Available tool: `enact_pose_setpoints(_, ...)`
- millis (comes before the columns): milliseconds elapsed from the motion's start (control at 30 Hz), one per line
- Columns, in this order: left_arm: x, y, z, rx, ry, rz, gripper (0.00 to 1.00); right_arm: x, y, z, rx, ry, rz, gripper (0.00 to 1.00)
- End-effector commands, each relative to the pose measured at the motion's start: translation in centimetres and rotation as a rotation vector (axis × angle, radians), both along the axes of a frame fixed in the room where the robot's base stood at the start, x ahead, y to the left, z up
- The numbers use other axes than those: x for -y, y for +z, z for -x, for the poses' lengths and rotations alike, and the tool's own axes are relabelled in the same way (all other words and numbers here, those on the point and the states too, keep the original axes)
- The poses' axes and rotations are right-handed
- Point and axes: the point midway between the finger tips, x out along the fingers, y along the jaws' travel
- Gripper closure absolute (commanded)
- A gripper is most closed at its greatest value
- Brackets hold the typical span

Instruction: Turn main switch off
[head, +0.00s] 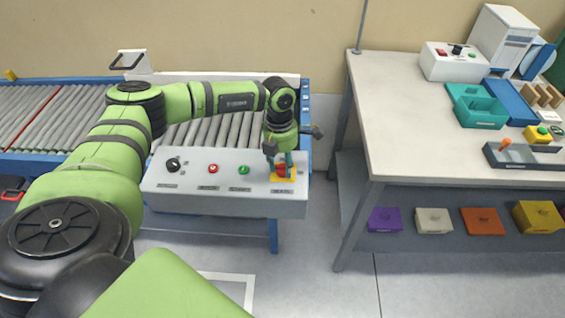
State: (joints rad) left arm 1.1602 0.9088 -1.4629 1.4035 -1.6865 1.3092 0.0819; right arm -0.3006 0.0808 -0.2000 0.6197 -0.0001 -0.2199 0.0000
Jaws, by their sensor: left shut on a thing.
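A light grey control box (215,197) stands in front of the roller conveyor. Its sloped top carries a black rotary knob (173,164), a red button (213,168), a green button (243,170) and, at the right end, a red switch on a yellow plate (293,177). I take this red and yellow one as the main switch; its label is too small to read. My left gripper (281,165) comes down from above and is shut on the red switch handle, partly hiding it. My right gripper is not in view.
The roller conveyor (30,110) with blue rails runs behind the box. Floor between is clear.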

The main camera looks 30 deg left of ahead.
Motion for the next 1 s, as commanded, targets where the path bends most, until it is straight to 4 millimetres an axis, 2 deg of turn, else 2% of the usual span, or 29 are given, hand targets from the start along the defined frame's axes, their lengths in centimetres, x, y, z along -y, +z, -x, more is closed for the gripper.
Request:
enact_pose_setpoints(267, 0.2, 0.1, -0.1, 0.005, 0.153, 0.006, 0.92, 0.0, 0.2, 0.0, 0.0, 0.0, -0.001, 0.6)
enact_pose_setpoints(1000, 0.0, 0.2, -0.1, 0.009, 0.847, 0.011, 0.92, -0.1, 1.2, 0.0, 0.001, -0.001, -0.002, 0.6)
